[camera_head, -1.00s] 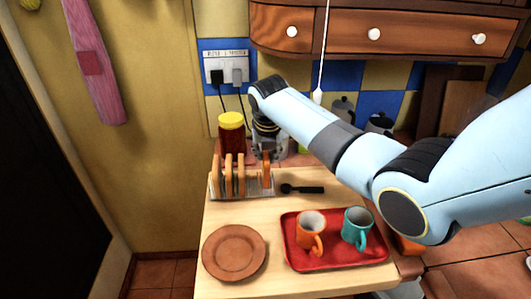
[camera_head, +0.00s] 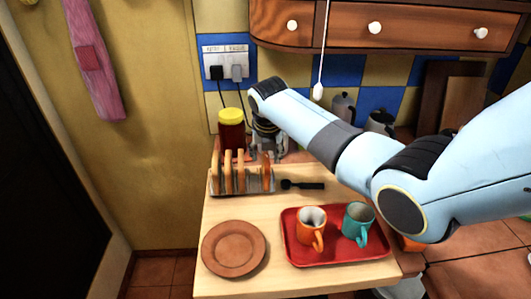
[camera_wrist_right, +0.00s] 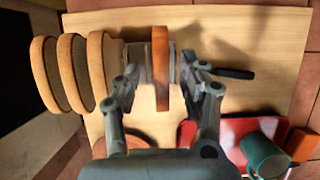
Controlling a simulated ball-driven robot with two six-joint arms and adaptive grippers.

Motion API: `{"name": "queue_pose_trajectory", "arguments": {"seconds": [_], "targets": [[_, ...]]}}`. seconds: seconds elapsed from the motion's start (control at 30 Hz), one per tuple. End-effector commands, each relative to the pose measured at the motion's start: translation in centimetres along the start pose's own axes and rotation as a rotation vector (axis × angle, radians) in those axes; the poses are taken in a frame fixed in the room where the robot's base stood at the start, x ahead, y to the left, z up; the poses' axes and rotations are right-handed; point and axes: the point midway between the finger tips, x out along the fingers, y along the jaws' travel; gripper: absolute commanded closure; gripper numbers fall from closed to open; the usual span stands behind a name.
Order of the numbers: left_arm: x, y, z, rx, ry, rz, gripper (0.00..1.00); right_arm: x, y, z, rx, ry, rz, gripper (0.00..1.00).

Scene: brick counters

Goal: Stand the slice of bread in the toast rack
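The toast rack (camera_head: 258,191) stands on the wooden counter, with several upright slices toward its left end. The slice of bread (camera_head: 266,172) stands upright at the rack's right end, apart from the others. The slice also shows edge-on in the right wrist view (camera_wrist_right: 161,70). My right gripper (camera_head: 268,148) is over that slice. In the wrist view its fingers (camera_wrist_right: 160,80) stand apart on either side of the slice, with gaps, so it looks open. The slice's lower edge is partly hidden by the rack. My left gripper is not in view.
A jar with a yellow lid (camera_head: 231,130) stands behind the rack. A dark spoon-like utensil (camera_head: 303,185) lies to its right. A brown plate (camera_head: 234,249) and a red tray (camera_head: 335,255) with an orange mug (camera_head: 311,228) and a teal mug (camera_head: 357,224) stand in front.

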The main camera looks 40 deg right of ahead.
Motion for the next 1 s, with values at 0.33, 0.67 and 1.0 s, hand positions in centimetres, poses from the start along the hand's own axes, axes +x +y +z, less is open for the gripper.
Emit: {"name": "queue_pose_trajectory", "arguments": {"seconds": [0.33, 0.67, 1.0], "targets": [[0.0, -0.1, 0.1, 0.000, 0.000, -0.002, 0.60, -1.7, 0.0, 0.1, 0.000, -0.003, 0.002, 0.57], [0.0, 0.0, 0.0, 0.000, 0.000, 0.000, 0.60, -8.9, 0.0, 0.1, 0.000, -0.003, 0.002, 0.57], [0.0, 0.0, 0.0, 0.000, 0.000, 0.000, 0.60, -12.0, 0.0, 0.0, 0.000, 0.000, 0.000, 0.57]]}}
